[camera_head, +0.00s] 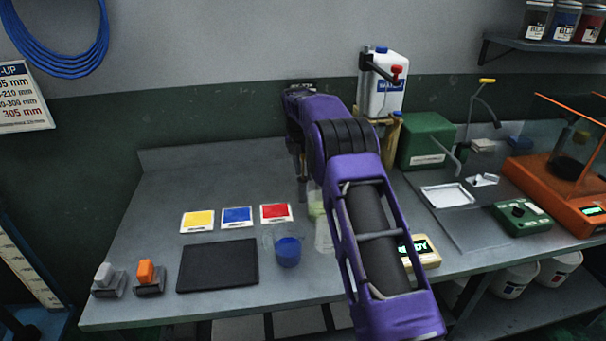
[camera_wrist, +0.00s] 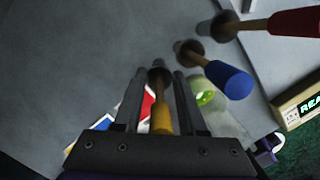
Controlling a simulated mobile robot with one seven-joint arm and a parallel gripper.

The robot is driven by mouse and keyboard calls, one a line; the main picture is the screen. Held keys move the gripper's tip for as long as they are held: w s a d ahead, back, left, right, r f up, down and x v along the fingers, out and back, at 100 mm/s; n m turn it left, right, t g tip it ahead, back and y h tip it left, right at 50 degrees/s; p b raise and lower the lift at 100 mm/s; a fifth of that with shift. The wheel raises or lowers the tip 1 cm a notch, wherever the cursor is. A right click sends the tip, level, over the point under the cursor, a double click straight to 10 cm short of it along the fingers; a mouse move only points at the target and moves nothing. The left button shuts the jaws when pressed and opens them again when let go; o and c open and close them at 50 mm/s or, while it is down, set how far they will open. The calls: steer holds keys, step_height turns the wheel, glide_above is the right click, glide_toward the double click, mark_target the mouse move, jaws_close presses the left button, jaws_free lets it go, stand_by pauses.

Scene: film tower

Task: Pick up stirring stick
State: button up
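Three sticks with coloured handles show in the wrist view, each with a brown shaft ending at a dark round piece. The yellow-handled stick (camera_wrist: 161,118) lies between the two fingers of my gripper (camera_wrist: 160,78), with gaps visible beside it. The gripper looks open; contact with the stick is not visible. The blue-handled stick (camera_wrist: 229,80) and the red-handled stick (camera_wrist: 294,22) are to the right, outside the fingers. Which one is the stirring stick, I cannot tell. In the head view my gripper (camera_head: 303,186) points down over the bench, and my purple arm hides much around it.
Yellow (camera_head: 198,220), blue (camera_head: 237,216) and red (camera_head: 275,212) cards lie on the bench (camera_head: 180,165). A black mat (camera_head: 217,265) and a cup of blue liquid (camera_head: 288,252) are in front. A container with green contents (camera_wrist: 203,97) stands close to the fingers.

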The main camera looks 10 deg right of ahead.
jaws_close()
steer(key=shift+r, duration=0.15)
